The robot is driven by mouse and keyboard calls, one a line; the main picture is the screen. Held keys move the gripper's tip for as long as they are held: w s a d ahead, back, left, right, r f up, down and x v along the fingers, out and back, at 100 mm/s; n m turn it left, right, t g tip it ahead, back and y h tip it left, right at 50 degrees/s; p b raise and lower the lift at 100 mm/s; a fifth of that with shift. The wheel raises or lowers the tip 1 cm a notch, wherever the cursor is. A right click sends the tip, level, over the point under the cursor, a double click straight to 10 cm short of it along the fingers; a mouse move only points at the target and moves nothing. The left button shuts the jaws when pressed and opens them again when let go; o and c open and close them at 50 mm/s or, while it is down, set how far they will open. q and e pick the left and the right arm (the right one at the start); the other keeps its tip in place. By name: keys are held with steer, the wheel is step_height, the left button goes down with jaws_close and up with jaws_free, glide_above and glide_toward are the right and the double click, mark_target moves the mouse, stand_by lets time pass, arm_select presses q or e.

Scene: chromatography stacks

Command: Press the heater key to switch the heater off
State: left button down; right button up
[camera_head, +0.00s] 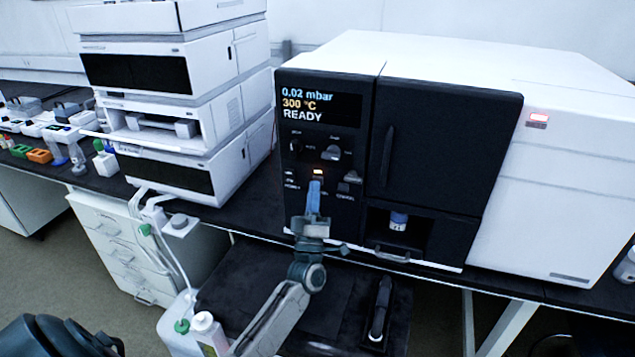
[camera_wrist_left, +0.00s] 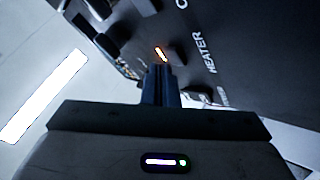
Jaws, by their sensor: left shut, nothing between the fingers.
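The heater key on the dark control panel (camera_head: 320,225) shows a lit orange-white bar (camera_head: 318,172), which also glows in the left wrist view (camera_wrist_left: 161,53) beside the printed word HEATER. The display (camera_head: 317,105) reads 0.02 mbar, 300 °C and READY. My left gripper (camera_head: 314,186) is shut and empty, with its blue fingertips just below the lit bar, close to the panel. In the left wrist view its fingertips (camera_wrist_left: 158,72) point at the lit bar and hide part of the panel below it. I cannot tell whether they touch the key. My right gripper is not in view.
A recess with a blue-capped vial (camera_head: 398,220) is further right. White stacked modules (camera_head: 180,110) stand to the left. A black handle-like object (camera_head: 380,308) stands below the bench.

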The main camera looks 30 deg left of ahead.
arm_select(q)
steer(key=shift+w+a, duration=0.1)
steer(key=shift+w, duration=0.25)
stand_by(0.3)
steer(key=shift+s, duration=0.5)
steer(key=s+d+p, duration=0.1)
steer(key=s+p, duration=0.1)
steer(key=s, duration=0.4)
steer(key=shift+d, duration=0.35)
steer(key=shift+w, duration=0.1)
stand_by(2.3)
